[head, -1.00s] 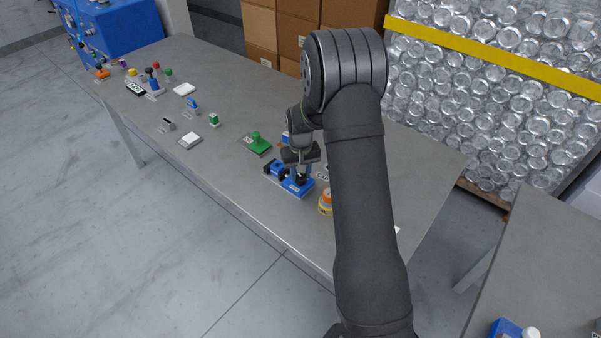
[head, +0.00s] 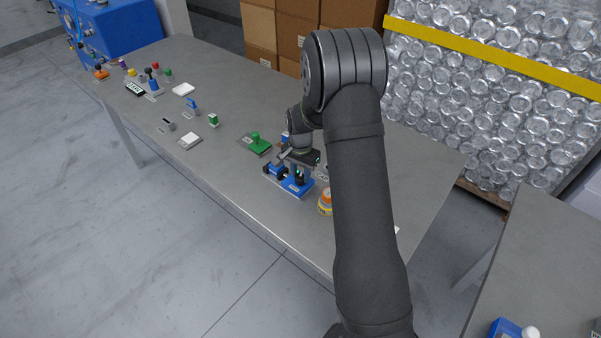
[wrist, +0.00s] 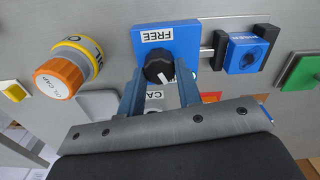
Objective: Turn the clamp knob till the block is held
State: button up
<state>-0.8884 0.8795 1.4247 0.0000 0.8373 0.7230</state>
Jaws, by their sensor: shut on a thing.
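The clamp's blue base (wrist: 178,40) carries a label reading FREE in the wrist view; the base also shows in the head view (head: 296,189). Its black knob (wrist: 158,70) has a white mark on top. My gripper (wrist: 158,76) is shut on the knob, one blue finger on each side; it also shows in the head view (head: 301,174). The blue block (wrist: 245,54), with a dark hollow, sits between the black jaws (wrist: 263,66) at the end of a metal rod. I cannot tell whether both jaws touch the block.
An orange-capped container (wrist: 66,72) stands left of the clamp in the wrist view. A green stamp-like piece (head: 257,145) is close behind the clamp in the head view. Several small items stand farther along the grey table (head: 235,95). The table's front edge is near the clamp.

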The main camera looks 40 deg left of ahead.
aim_at(301, 176)
jog(key=shift+m, duration=0.4)
jog(key=o, duration=1)
jog(key=shift+c, duration=0.2)
jog(key=shift+r, duration=0.1)
notch_tip(301, 176, up, 17)
